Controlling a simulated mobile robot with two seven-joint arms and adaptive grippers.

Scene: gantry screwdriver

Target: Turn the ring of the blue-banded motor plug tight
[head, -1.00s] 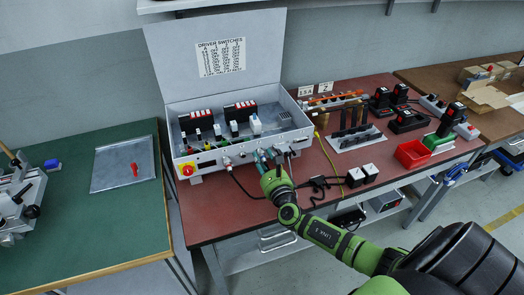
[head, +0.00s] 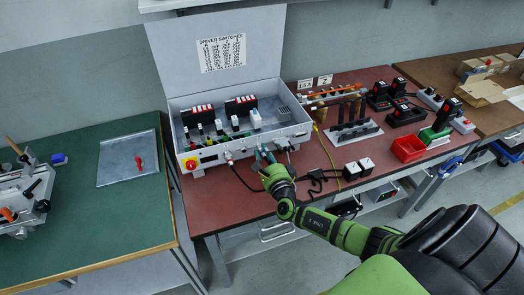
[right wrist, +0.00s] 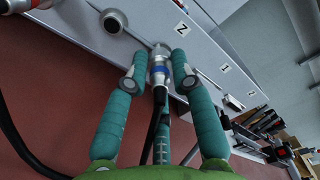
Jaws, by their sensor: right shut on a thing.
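The blue-banded motor plug (right wrist: 158,69) is a silver connector at the front panel of the grey control box (head: 205,165). Its blue band shows between my fingers in the right wrist view. A dark cable runs from it back between the fingers. My right gripper (head: 265,157) is at the box front, with teal ribbed fingers on both sides of the plug. In the right wrist view the gripper (right wrist: 159,75) is shut on the plug, around its ring. How far the ring is turned cannot be told. My left gripper is not in view.
A plug with a red band (right wrist: 20,5) and a black cable is left of my fingers. A bare round connector (right wrist: 115,20) lies between them, and another (right wrist: 233,103) sits to the right.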

